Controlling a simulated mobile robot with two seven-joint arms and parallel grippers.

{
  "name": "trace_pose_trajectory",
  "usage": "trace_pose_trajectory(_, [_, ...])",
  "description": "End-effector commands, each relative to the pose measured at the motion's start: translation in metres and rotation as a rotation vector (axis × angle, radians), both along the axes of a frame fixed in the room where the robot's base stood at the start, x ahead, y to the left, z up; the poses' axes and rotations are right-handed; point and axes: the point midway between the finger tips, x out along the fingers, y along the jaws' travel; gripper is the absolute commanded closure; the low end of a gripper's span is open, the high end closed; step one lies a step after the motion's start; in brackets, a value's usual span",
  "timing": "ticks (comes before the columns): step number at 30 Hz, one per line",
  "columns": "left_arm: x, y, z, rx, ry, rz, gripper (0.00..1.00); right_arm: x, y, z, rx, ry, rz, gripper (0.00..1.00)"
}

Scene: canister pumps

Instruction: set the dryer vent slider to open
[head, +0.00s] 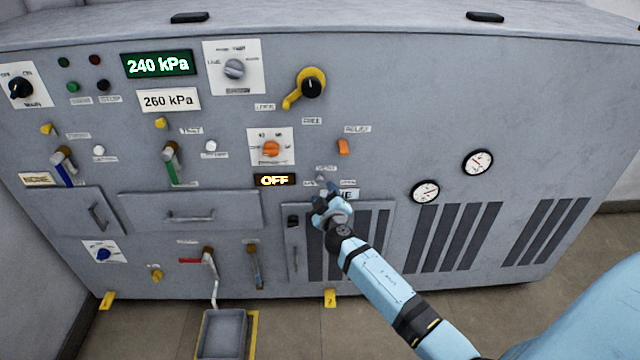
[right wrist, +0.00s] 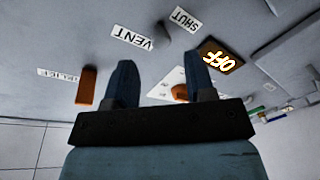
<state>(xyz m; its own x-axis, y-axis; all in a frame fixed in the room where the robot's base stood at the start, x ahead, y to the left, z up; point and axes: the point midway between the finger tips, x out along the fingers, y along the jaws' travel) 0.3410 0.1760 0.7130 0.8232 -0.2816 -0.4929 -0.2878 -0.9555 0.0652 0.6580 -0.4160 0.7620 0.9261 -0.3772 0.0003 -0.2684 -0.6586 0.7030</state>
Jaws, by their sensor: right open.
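The vent slider is a small grey knob (head: 321,178) on the front panel of the grey machine, just above my right gripper in the head view. In the right wrist view, the grey knob (right wrist: 163,41) sits between the VENT label (right wrist: 132,38) and the SHUT label (right wrist: 184,19). My right gripper (head: 325,192) is open and empty, its fingers pointing at the panel just below the knob. In the right wrist view, its two fingers (right wrist: 160,72) stand apart, with the knob beyond the gap between them. An open-side label cannot be made out. My left gripper is not in view.
An orange rocker (head: 342,146) is up and right of the slider. An orange rotary knob (head: 271,148) and lit OFF display (head: 275,181) are to the left. A louvred door (head: 297,218) lies behind my right gripper. Two gauges (head: 425,191) stand to the right.

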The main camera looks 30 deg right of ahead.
Motion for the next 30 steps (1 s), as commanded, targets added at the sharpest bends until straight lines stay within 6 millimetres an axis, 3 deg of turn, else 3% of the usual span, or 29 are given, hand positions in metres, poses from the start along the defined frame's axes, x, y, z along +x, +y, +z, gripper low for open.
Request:
trace_pose_trajectory(3, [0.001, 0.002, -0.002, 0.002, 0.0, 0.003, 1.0, 0.022, -0.009, 0.001, -0.001, -0.001, 0.0, 0.5])
trace_pose_trajectory(9, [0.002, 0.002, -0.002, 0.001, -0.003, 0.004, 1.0, 0.044, -0.017, 0.0, 0.001, 0.0, 0.001, 0.5])
trace_pose_trajectory(20, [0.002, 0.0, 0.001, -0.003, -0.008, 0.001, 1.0, 0.049, -0.019, -0.001, 0.001, 0.0, 0.002, 0.5])
trace_pose_trajectory(21, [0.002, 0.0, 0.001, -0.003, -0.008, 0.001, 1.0, 0.049, -0.019, -0.001, 0.001, 0.0, 0.001, 0.53])
trace_pose_trajectory(27, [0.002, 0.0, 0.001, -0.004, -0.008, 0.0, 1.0, 0.049, -0.019, -0.001, 0.001, 0.0, 0.001, 0.98])
trace_pose_trajectory(30, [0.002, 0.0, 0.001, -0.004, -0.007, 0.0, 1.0, 0.049, -0.019, -0.001, 0.001, 0.001, 0.001, 1.0])
